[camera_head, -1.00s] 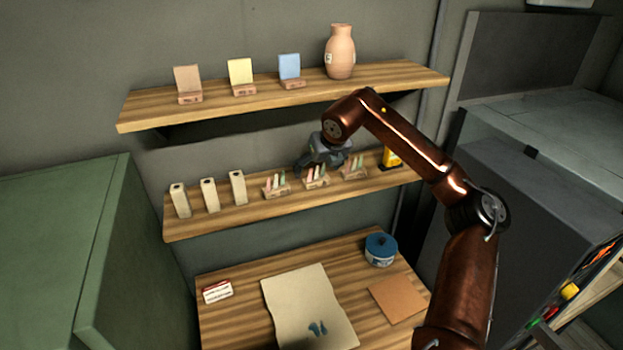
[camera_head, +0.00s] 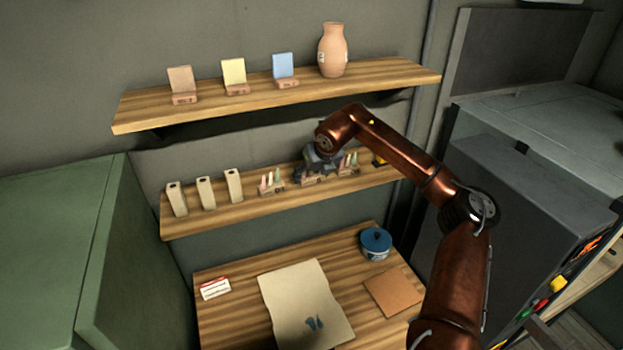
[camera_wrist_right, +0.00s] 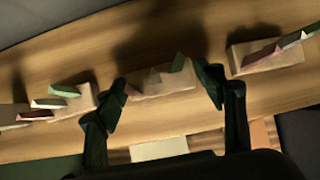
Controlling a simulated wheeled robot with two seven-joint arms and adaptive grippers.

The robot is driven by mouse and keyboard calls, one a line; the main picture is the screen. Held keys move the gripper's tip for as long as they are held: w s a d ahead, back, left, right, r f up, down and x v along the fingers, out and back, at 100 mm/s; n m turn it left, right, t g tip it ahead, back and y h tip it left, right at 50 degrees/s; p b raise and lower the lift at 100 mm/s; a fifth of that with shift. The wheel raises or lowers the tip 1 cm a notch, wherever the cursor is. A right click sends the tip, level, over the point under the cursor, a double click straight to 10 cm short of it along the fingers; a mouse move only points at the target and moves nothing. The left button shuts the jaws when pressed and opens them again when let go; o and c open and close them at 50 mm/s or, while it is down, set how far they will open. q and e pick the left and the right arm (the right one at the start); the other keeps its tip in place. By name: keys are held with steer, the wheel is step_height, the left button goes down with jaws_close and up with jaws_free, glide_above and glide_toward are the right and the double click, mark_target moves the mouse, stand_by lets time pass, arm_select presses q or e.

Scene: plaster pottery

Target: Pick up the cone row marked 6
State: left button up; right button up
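Three cone rows stand on the middle shelf (camera_head: 240,207), each a small clay block with several coloured cones. The left row (camera_head: 271,183) and the right row (camera_head: 348,166) show beside my right gripper (camera_head: 312,172). The middle row is mostly hidden behind that gripper in the head view. In the right wrist view the middle row (camera_wrist_right: 163,82) lies between the two fingers of my right gripper (camera_wrist_right: 165,88), which are apart, with a gap at each side. The left row (camera_wrist_right: 72,105) and right row (camera_wrist_right: 266,54) lie outside the fingers. I cannot read any number. My left gripper is not in view.
Several pale upright posts (camera_head: 205,191) stand left on the same shelf. A yellow container (camera_head: 378,158) is partly behind my arm. The upper shelf holds tiles (camera_head: 234,73) and a vase (camera_head: 333,50).

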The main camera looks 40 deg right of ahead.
steer(key=c, duration=0.8)
steer(key=shift+r, duration=0.15)
